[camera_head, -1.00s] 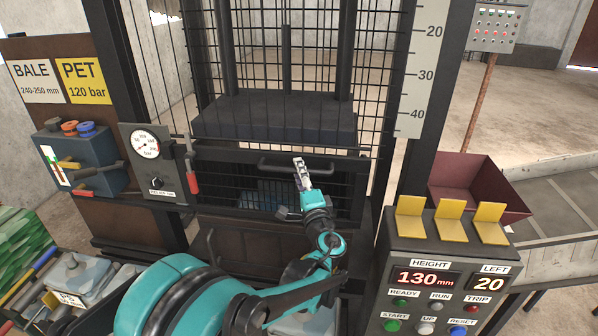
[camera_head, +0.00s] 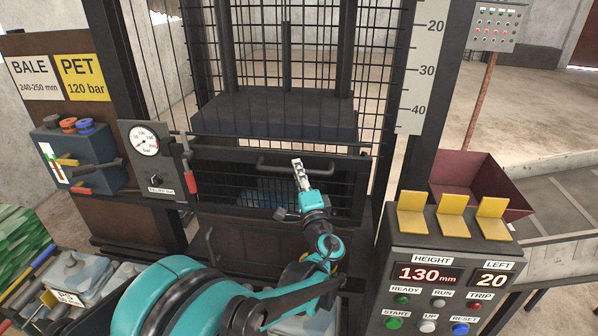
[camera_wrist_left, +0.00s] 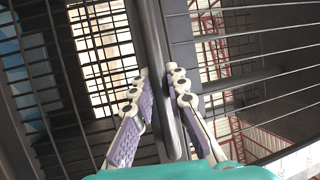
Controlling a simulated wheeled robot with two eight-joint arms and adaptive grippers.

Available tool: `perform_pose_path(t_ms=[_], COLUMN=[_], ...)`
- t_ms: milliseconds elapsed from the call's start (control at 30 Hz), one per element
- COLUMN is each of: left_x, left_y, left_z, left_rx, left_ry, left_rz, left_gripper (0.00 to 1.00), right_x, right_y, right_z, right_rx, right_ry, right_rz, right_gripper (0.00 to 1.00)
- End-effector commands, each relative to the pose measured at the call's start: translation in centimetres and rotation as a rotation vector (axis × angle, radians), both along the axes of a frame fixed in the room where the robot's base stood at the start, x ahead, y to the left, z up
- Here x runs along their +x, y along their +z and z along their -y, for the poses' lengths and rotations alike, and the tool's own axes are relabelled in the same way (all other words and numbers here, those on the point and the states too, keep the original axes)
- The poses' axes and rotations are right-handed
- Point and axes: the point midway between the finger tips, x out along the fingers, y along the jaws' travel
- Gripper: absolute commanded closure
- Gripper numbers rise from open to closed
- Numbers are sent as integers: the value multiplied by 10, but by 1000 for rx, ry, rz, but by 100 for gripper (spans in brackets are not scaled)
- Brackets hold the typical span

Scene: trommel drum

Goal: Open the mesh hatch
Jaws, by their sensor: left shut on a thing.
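The mesh hatch (camera_head: 225,181) is a dark framed grid panel below the black press plate, and it looks closed. Its dark bar handle (camera_head: 277,165) runs across the top of the frame. My left gripper (camera_head: 298,164) is at the right part of this handle. In the left wrist view the handle (camera_wrist_left: 155,45) passes between the two fingers of the gripper (camera_wrist_left: 160,80), which are shut on it. The mesh shows behind the fingers. My right gripper is not in view.
A control panel (camera_head: 440,262) with yellow flaps stands at the right, reading 130 mm. A gauge box (camera_head: 150,160) with a red-handled lever (camera_head: 191,180) is left of the hatch. A maroon bin (camera_head: 475,178) is behind the panel. Trays of items lie at lower left.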

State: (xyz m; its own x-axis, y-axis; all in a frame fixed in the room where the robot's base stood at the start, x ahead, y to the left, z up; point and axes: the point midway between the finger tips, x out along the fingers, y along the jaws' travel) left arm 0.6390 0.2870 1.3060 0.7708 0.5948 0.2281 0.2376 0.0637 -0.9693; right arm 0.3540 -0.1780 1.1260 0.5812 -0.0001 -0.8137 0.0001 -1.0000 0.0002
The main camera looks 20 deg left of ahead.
Motion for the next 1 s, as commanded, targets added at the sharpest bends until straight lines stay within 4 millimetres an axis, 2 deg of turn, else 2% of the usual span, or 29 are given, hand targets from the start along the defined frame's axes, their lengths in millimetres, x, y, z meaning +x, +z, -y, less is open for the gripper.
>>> perform_pose_path(t_ms=[33,400,700,1000], left_x=[-7,-69,-113,-135], left_y=[-9,-46,-83,-114], left_z=[2,18,30,35], left_rx=[5,78,73,73], left_ry=[0,-1,-2,-1], left_rz=[21,304,294,293], left_gripper=[100,100,100,100], right_x=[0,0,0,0], right_y=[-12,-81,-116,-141], right_z=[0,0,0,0], right_rx=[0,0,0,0], right_ry=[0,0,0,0], right_rz=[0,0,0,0], right_gripper=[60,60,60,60])
